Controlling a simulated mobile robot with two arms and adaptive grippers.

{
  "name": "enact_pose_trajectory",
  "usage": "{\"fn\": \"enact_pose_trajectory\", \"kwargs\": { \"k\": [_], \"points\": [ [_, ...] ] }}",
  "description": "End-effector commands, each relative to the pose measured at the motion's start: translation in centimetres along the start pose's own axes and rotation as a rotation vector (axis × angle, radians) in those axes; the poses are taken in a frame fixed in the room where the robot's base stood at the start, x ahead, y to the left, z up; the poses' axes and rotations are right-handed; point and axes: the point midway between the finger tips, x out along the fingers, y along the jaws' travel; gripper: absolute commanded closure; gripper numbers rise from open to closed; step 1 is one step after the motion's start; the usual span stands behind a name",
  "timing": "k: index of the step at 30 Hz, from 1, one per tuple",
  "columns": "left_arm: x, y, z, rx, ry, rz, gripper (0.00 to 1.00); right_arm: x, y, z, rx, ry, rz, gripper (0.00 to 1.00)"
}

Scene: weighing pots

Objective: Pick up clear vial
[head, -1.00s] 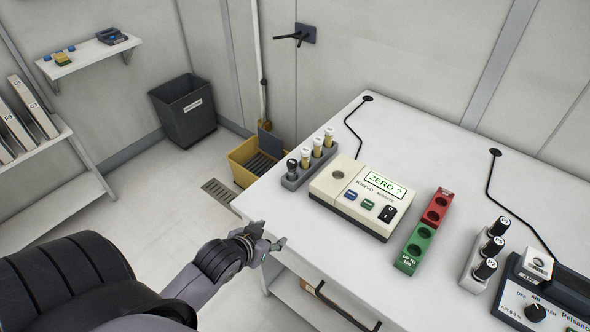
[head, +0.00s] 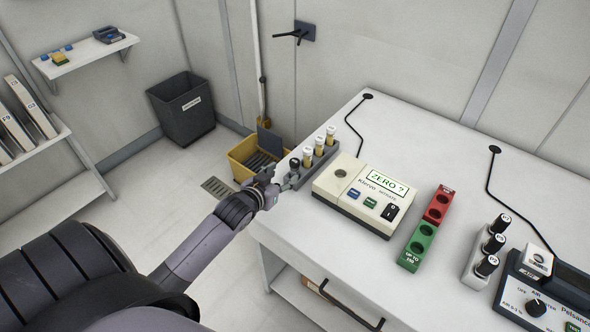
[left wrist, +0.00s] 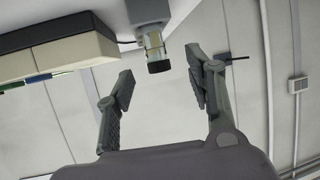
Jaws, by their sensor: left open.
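A grey rack (head: 316,167) stands at the table's left corner and holds a row of vials. The nearest one, the dark-capped clear vial (head: 294,164), is upright at the rack's near end. In the left wrist view, this vial (left wrist: 154,42) shows upside down, its black cap lined up with the gap between my fingers. My left gripper (head: 279,180) is open and empty, close beside the rack's near end. The fingers look apart from the vial; the exact distance is hard to tell. My right gripper is not in view.
White-capped vials (head: 319,145) with yellowish contents stand behind it in the rack. A cream meter reading "ZERO ?" (head: 362,195) sits close to the right. A red and green holder (head: 428,232) lies further right. A yellow bucket (head: 250,160) stands on the floor beyond.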

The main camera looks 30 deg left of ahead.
Motion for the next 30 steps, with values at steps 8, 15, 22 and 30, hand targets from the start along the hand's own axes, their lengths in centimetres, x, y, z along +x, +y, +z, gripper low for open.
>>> {"fn": "enact_pose_trajectory", "kwargs": {
  "k": [8,15,22,30],
  "points": [
    [2.8,0.1,0.0,0.001,-0.001,0.0,0.51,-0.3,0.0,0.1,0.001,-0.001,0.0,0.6],
    [5.5,0.6,-0.7,-0.001,0.0,0.0,0.51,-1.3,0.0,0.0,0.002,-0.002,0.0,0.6],
    [7.8,0.7,-0.5,0.001,-0.001,0.001,0.51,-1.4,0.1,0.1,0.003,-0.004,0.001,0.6],
    [8.0,0.7,-0.4,0.001,-0.001,0.001,0.52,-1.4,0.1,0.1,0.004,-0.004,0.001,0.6]
  ]
}}
